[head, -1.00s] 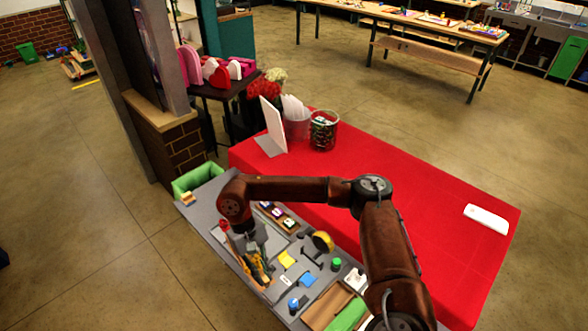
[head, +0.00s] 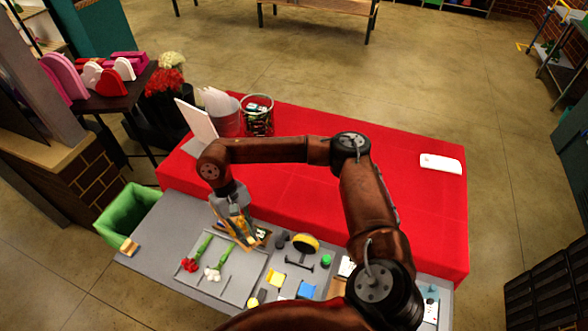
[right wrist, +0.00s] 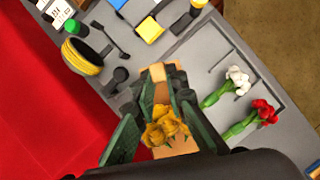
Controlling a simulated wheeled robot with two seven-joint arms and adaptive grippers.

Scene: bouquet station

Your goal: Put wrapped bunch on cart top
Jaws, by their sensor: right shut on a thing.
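My right gripper (head: 237,218) is shut on the wrapped bunch (head: 246,239) above the grey work surface. In the right wrist view, the bunch's yellow flowers (right wrist: 165,128) and tan wrap lie between the two green-grey fingers of the right gripper (right wrist: 160,125). The fingers hide part of the wrap. I cannot tell exactly how high the bunch is held. My left gripper is not in view. I cannot make out a cart in these frames.
The grey worktop (head: 180,240) holds a tray with a red flower (head: 190,264) and a white flower (head: 212,274), plus a yellow tape roll (head: 305,243) and small tools. A green bin (head: 127,212) stands left. The red-covered table (head: 400,205) behind is mostly clear.

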